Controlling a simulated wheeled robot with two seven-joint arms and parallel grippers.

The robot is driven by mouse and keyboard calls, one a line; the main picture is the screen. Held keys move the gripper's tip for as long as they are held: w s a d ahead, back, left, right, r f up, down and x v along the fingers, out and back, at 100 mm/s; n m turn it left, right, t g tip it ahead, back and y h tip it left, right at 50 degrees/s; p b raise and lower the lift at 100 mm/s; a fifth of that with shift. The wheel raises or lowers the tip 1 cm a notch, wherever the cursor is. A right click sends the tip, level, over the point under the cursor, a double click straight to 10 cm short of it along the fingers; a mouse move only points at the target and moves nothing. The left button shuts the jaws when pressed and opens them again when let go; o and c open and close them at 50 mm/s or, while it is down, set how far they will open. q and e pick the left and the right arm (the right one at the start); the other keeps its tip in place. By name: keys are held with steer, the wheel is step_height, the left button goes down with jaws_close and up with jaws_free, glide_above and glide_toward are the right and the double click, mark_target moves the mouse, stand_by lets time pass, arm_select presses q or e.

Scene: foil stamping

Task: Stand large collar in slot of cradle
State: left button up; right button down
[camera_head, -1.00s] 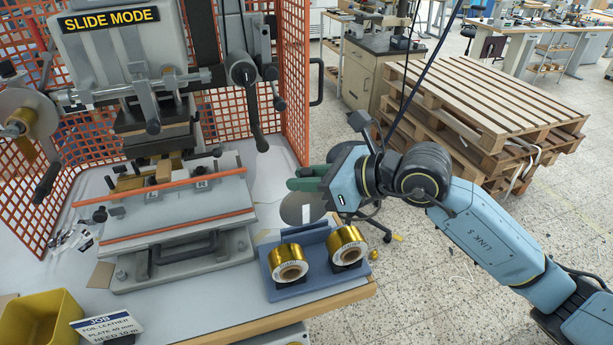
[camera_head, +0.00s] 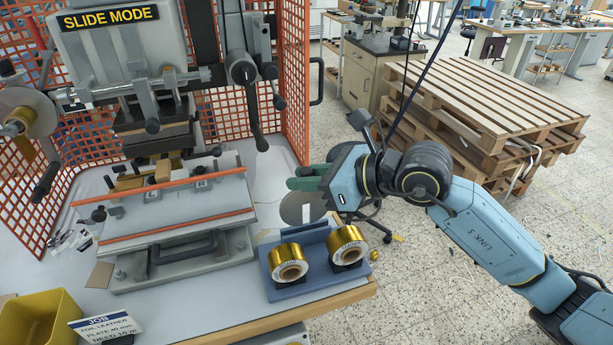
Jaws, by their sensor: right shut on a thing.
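The large collar, a flat grey disc (camera_head: 295,209) with a pale mark, hangs edge-down below the green fingers of my right gripper (camera_head: 300,180). The gripper is shut on it, near its upper edge. The disc is behind the back wall of the blue cradle (camera_head: 312,289) in the picture. Whether it touches the cradle cannot be told. The cradle stands at the table's front right corner and bears two gold foil rolls (camera_head: 288,262), (camera_head: 346,246). Its slot is not clear to see. My left gripper is not in view.
The foil press (camera_head: 165,220) with its orange-edged bed stands left of the cradle. An orange mesh guard (camera_head: 285,90) rises behind. A yellow bin (camera_head: 42,318) and a job sign (camera_head: 105,328) are at front left. Wooden pallets (camera_head: 480,100) stand behind my right arm.

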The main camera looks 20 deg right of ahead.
mark_target(309, 200)
steer(key=shift+f+b, duration=2.3)
steer(key=shift+f, duration=0.25)
steer(key=c, duration=1.2)
jaws_free()
steer(key=shift+s+d, duration=0.1)
steer(key=b+v, duration=0.2)
steer(key=v, duration=0.9)
steer(key=shift+s, duration=0.1)
steer(key=shift+v, duration=1)
steer(key=shift+r, duration=0.15)
